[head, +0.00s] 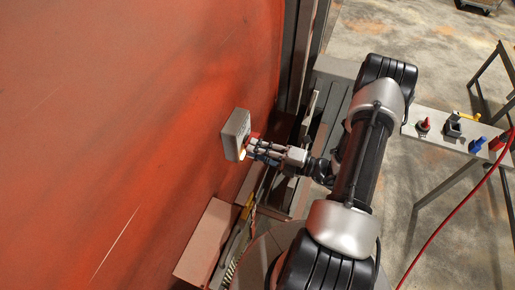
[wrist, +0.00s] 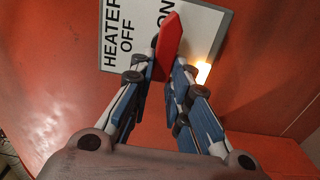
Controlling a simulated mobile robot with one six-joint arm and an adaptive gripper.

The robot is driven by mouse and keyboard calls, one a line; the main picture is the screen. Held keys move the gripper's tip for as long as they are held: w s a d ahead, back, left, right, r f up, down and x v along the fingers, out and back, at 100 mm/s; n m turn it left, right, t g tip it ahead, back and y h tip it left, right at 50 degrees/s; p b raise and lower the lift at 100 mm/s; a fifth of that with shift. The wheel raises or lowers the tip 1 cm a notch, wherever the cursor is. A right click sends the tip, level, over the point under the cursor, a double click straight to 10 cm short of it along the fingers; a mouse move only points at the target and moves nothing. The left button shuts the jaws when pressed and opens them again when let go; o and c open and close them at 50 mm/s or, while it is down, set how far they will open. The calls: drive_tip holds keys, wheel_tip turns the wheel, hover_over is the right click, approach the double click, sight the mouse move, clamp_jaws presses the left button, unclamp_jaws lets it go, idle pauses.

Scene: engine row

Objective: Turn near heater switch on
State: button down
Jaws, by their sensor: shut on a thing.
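The heater switch is a grey box (head: 236,134) on the red-orange wall. In the wrist view its white label plate (wrist: 145,58) reads HEATER, OFF and ON. Its red lever (wrist: 167,45) slants up and right, its tip beside the word ON, partly covering the plate. In the head view my gripper (head: 262,150) reaches the box's right side.
The red-orange wall (head: 120,110) fills the left. A pale box (head: 206,240) stands below the switch. At right, a narrow bench (head: 436,132) holds several small coloured fixtures, and a red cable (head: 450,218) hangs there. Concrete floor (head: 420,45) is open behind.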

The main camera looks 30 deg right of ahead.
drive_tip(key=c, duration=1.5)
unclamp_jaws()
drive_tip(key=shift+s, duration=0.1)
drive_tip(key=v, duration=1.1)
drive_tip(key=shift+s+d, duration=0.3)
